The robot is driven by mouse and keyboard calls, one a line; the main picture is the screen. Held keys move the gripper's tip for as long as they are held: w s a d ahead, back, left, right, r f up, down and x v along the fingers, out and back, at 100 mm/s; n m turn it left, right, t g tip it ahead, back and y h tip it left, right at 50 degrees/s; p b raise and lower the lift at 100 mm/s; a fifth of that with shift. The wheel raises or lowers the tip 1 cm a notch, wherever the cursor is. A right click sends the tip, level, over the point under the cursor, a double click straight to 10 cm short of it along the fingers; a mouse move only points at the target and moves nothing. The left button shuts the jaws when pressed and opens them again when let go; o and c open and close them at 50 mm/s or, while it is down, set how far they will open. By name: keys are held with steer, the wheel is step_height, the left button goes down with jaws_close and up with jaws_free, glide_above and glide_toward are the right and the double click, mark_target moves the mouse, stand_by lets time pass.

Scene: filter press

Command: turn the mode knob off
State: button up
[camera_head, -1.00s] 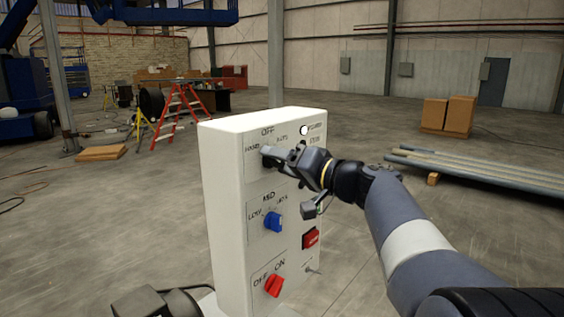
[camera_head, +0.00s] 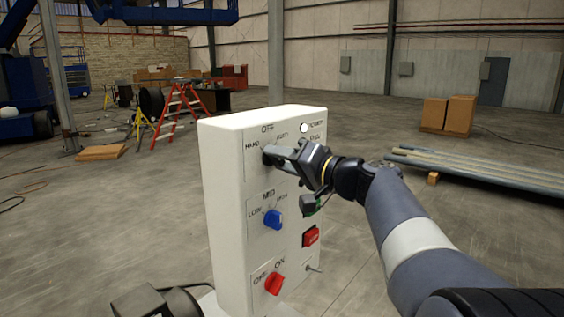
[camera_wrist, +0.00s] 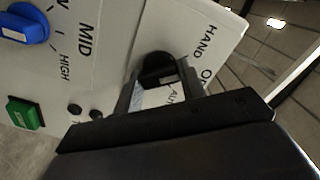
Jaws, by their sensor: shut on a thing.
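The mode knob (camera_wrist: 155,66) is black and sits at the top left of the white control panel (camera_head: 225,200), among the labels HAND, OFF and AUTO. My gripper (camera_head: 270,156) reaches it from the right and its fingers are closed around it. In the wrist view, the gripper (camera_wrist: 158,82) has one finger on each side of the knob. The fingers hide most of the knob in the head view, and I cannot tell exactly which label it points to.
Below are a blue LOW/MID/HIGH knob (camera_head: 272,220), a red OFF/ON knob (camera_head: 274,284), a red switch (camera_head: 310,237) and a small toggle (camera_head: 313,267). A green button (camera_wrist: 25,112) shows in the wrist view.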

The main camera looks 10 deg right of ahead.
steer(key=m, duration=0.4)
steer(key=shift+b, duration=0.3)
steer(key=shift+m, duration=1.6)
steer(key=o, duration=1)
steer(key=b+v, duration=0.2)
steer(key=v, duration=0.9)
